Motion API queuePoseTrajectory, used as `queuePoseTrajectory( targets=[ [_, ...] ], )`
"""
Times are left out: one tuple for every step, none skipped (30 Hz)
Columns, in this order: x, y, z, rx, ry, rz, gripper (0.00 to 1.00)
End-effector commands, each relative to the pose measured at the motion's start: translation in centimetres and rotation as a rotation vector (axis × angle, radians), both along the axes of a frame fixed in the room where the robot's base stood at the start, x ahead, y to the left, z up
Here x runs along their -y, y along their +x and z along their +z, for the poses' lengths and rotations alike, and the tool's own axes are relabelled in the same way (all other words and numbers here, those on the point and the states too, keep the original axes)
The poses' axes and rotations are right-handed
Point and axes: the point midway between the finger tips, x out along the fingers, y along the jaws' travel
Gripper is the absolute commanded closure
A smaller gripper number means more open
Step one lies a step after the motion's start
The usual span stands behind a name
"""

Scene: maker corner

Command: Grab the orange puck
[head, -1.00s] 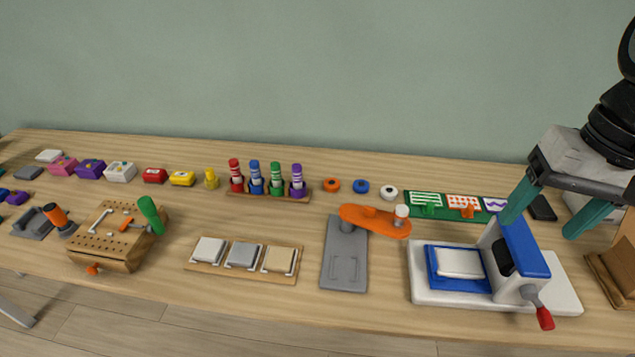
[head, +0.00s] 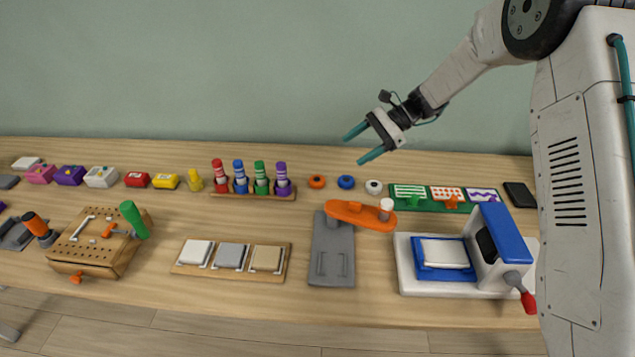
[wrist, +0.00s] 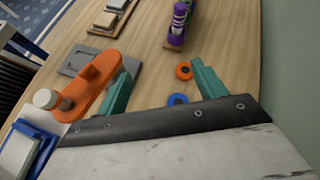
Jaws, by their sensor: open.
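The orange puck (head: 316,182) is a small ring with a dark centre, lying on the wooden table at the left of a row of three pucks. In the wrist view the orange puck (wrist: 183,71) shows between the fingers, nearer the right one. My gripper (head: 352,148) is open and empty, above and to the right of the puck in the head view, with teal fingers pointing left. The wrist view shows both fingers of my gripper (wrist: 160,85) apart. The blue puck (head: 346,182) and white puck (head: 374,187) lie to the right of the orange one.
A rack of coloured bottles (head: 252,196) stands left of the pucks. An orange lever on a grey base (head: 331,262) is in front of them. A green board (head: 418,205) lies to the right, with a blue and white press (head: 497,240) before it. The wall is behind.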

Motion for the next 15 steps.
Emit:
queuePoseTrajectory(
  targets=[
    [-0.5, 1.2, -2.6, -0.049, 0.023, -0.035, 0.31],
    [-0.8, 1.8, -3.8, -0.074, 0.037, -0.054, 0.31],
    [-1.2, 2.5, -5.3, -0.105, 0.054, -0.080, 0.31],
    [-1.4, 3.0, -6.3, -0.126, 0.066, -0.097, 0.31],
    [-1.6, 3.4, -7.3, -0.145, 0.075, -0.112, 0.31],
    [-1.9, 3.9, -8.4, -0.168, 0.088, -0.131, 0.31],
    [-2.0, 4.2, -9.1, -0.181, 0.096, -0.143, 0.31],
    [-2.2, 4.4, -9.8, -0.195, 0.103, -0.153, 0.31],
    [-2.3, 4.7, -10.4, -0.208, 0.110, -0.165, 0.31],
    [-2.4, 4.8, -10.9, -0.217, 0.115, -0.172, 0.31],
    [-2.5, 4.9, -11.2, -0.223, 0.119, -0.178, 0.31],
    [-2.6, 5.0, -11.6, -0.230, 0.121, -0.183, 0.31],
    [-2.8, 5.0, -11.8, -0.233, 0.123, -0.185, 0.31],
    [-3.1, 5.0, -11.9, -0.235, 0.125, -0.186, 0.31],
    [-3.5, 4.9, -12.1, -0.236, 0.125, -0.187, 0.31]
  ],
)
